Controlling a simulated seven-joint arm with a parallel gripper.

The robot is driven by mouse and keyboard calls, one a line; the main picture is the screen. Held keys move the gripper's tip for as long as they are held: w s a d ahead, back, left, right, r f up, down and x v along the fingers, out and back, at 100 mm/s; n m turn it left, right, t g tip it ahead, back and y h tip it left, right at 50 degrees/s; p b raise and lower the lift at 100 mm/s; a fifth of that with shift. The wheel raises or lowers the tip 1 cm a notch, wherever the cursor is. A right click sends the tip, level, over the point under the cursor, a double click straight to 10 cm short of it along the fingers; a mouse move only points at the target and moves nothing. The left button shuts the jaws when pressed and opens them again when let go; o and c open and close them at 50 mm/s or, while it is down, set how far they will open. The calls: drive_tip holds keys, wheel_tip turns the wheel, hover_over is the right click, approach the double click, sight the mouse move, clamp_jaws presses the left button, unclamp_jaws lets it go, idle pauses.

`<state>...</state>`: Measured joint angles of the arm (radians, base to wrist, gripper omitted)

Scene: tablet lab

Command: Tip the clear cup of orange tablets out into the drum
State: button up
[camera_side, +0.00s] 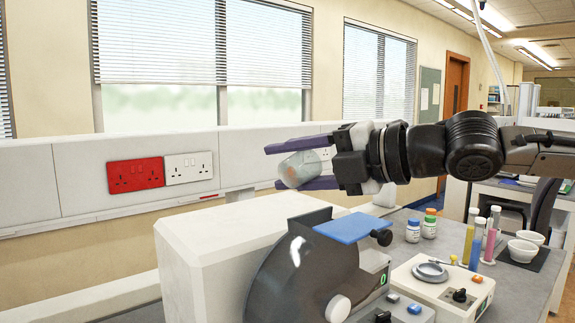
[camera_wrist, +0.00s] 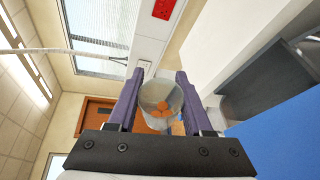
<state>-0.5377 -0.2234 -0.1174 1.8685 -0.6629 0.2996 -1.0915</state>
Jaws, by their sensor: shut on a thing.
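My gripper (camera_side: 277,166) has purple fingers shut on the clear cup (camera_side: 305,166), one finger above and one below it in the side view. The cup is tilted there and is held in the air above the drum (camera_side: 300,268), apart from it. Orange tablets (camera_wrist: 157,108) are inside the cup in the wrist view, between the two fingers (camera_wrist: 160,72). The drum is dark grey and round, on a white machine housing. A blue plate (camera_side: 352,228) sits at its upper right. The drum's opening cannot be made out clearly.
A white box-shaped housing (camera_side: 205,240) stands behind the drum. To the right are small bottles (camera_side: 413,231), a balance (camera_side: 440,285), colored tubes (camera_side: 477,240) and white bowls (camera_side: 522,250). A wall with red sockets (camera_side: 135,175) lies behind. The air around the cup is clear.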

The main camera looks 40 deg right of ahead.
drive_tip(key=shift+d+m+t+y, duration=0.25)
drive_tip(key=shift+m+t+y, duration=0.15)
drive_tip(key=shift+m, duration=0.8)
drive_tip(key=shift+d+r+m, duration=0.1)
drive_tip(key=shift+m, duration=0.2)
drive_tip(key=shift+d+m+t+y, duration=0.2)
drive_tip(key=shift+m+t+y, duration=0.2)
drive_tip(key=shift+m, duration=0.4)
drive_tip(key=shift+d+m, duration=0.1)
drive_tip(key=shift+m, duration=0.4)
drive_tip(key=shift+d+r+m+t, duration=0.1)
drive_tip(key=shift+d+m+t, duration=0.15)
drive_tip(key=shift+m+t, duration=0.5)
drive_tip(key=shift+d+m+t, duration=0.15)
drive_tip(key=shift+d+m, duration=0.1)
drive_tip(key=shift+m, duration=0.5)
drive_tip(key=shift+d+m+t, duration=0.1)
drive_tip(key=shift+d+m, duration=0.1)
drive_tip(key=shift+m, duration=0.5)
